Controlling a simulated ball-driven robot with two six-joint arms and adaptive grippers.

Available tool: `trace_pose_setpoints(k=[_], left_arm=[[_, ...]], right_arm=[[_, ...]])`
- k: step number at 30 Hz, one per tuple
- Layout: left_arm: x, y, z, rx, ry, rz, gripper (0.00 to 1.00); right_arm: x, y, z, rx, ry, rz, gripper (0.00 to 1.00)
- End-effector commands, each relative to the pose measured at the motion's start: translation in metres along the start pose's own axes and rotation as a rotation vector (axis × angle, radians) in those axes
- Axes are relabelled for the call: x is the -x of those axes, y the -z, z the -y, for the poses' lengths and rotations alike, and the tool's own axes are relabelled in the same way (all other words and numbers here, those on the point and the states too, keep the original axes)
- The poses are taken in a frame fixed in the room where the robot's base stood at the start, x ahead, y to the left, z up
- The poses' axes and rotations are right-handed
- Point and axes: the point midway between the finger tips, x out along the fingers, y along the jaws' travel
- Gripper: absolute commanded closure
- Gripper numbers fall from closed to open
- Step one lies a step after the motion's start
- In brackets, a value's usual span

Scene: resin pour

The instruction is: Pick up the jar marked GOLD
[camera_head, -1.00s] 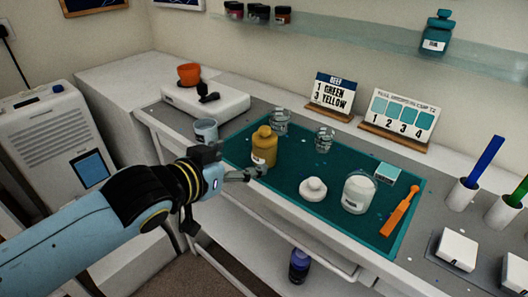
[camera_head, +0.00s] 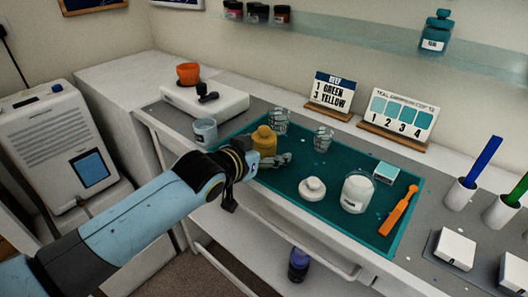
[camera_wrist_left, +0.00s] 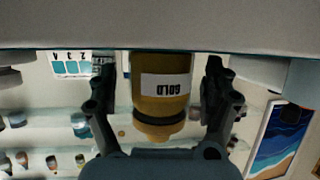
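The yellow jar marked GOLD (camera_head: 264,141) stands upright on the teal mat (camera_head: 330,225), near its left end. My left gripper (camera_head: 268,163) is at the jar's near side and hides its lower part and label in the head view. In the left wrist view, which is upside down, the jar (camera_wrist_left: 160,100) sits between the two fingers of my left gripper (camera_wrist_left: 159,70), with its GOLD label readable. The fingers are open, with a gap on each side of the jar. My right gripper is not in view.
Two clear cups (camera_head: 279,121) (camera_head: 322,139) stand behind and right of the jar. A grey-white cup (camera_head: 205,131) is to its left.

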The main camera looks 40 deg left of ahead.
Motion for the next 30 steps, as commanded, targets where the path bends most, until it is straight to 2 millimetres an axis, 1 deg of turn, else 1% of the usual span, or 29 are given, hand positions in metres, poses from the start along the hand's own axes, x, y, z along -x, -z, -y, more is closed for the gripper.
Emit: trace_pose_setpoints(k=[1, 2, 15, 17, 25, 30], left_arm=[[0.000, 0.000, 0.000, 0.000, 0.000, 0.000, 0.22], [0.000, 0.000, 0.000, 0.000, 0.000, 0.000, 0.26], [0.000, 0.000, 0.000, 0.000, 0.000, 0.000, 0.83], [0.000, 0.000, 0.000, 0.000, 0.000, 0.000, 0.91], [0.001, 0.002, 0.000, 0.000, 0.000, -0.002, 0.91], [0.001, 0.010, 0.001, -0.001, 0.000, -0.003, 0.91]], right_arm=[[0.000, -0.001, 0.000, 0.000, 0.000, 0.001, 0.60], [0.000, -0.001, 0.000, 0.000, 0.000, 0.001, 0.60], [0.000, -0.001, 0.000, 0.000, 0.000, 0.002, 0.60], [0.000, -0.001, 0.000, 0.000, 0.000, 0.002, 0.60], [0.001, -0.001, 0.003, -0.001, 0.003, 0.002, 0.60], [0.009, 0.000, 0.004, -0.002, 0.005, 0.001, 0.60]])
